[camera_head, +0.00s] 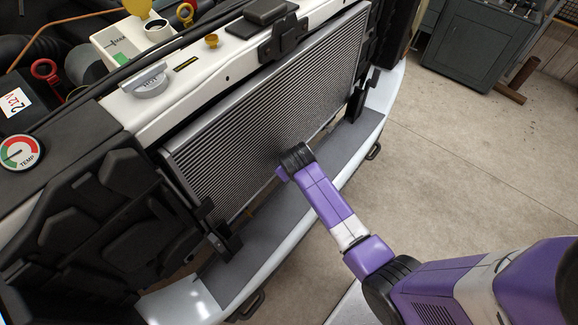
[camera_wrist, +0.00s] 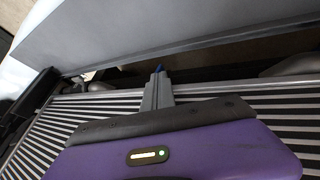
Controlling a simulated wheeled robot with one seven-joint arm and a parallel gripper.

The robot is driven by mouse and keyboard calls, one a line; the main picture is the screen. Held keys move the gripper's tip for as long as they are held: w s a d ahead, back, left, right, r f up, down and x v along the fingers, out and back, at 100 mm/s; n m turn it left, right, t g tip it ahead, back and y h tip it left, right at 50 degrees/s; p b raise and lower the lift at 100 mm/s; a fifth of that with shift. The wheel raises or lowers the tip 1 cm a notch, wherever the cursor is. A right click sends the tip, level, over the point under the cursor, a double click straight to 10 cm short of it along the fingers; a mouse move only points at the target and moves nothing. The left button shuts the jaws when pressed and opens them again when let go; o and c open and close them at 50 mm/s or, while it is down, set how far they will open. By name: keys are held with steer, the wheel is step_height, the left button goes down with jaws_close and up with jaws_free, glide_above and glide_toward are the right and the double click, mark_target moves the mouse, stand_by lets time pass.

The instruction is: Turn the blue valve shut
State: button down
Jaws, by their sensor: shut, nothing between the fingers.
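My gripper (camera_wrist: 158,82) shows in the wrist view with its grey fingers together, in front of the radiator's fins. A small blue piece (camera_wrist: 160,68) shows right at the fingertips; I cannot tell whether it is the blue valve or part of the fingers, or whether they touch. In the head view the purple end of my gripper (camera_head: 282,174) is low in front of the radiator (camera_head: 265,100), near its bottom edge. Its fingers are hidden there, and no blue valve can be made out in that view.
A grey shelf and white bumper (camera_head: 200,300) run below the radiator. A round temperature gauge (camera_head: 20,152) is at the left. The floor (camera_head: 470,150) to the right is open.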

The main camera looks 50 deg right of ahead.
steer(key=shift+w+r+p, duration=0.1)
steer(key=shift+r+p, duration=0.65)
steer(key=shift+r, duration=0.1)
